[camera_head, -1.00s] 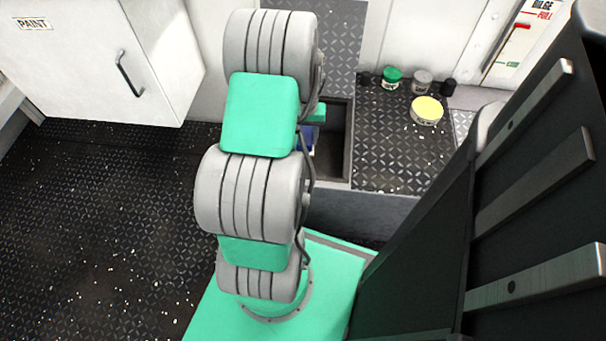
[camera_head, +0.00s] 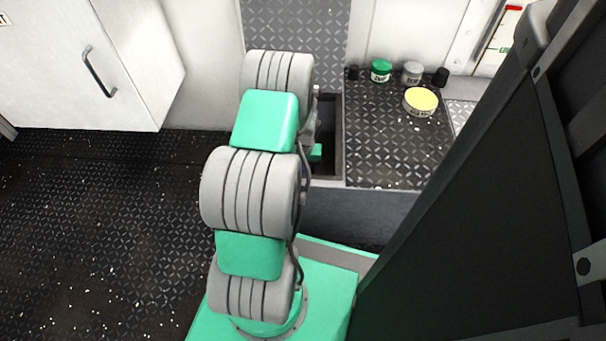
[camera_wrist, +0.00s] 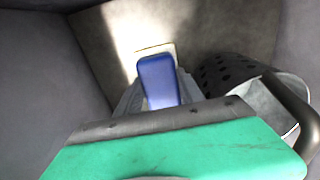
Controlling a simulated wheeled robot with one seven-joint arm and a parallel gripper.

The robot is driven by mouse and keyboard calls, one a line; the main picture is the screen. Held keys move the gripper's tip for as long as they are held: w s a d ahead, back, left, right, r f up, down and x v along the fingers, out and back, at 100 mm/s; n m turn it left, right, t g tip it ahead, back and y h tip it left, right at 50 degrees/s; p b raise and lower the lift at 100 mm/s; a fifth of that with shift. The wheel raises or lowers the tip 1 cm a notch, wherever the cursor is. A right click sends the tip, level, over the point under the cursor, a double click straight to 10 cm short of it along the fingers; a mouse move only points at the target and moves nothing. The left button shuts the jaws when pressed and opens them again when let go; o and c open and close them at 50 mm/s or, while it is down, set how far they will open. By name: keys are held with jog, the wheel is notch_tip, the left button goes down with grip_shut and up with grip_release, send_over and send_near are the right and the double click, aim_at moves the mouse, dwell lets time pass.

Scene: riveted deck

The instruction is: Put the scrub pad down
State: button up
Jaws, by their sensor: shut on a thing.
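The scrub pad (camera_wrist: 158,82) shows in the wrist view as a blue block with a pale cream edge at its far end. My gripper (camera_wrist: 157,97) is shut on it, with a grey finger on either side. The pad is inside a grey-walled recess, above or at its floor; I cannot tell if it touches. In the head view my arm covers most of the gripper and the pad, and only a green piece of the gripper shows in the open well (camera_head: 332,170).
In the wrist view a dark perforated basket (camera_wrist: 222,72) with a thick handle stands close on the right. In the head view a yellow-topped tin (camera_head: 420,101), a green-lidded jar (camera_head: 381,70), a grey-lidded jar (camera_head: 412,72) and small black items stand on the riveted deck (camera_head: 385,145) right of the well.

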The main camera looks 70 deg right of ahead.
jog(key=shift+d, duration=0.1)
jog(key=shift+f, duration=0.1)
jog(key=o, duration=1.2)
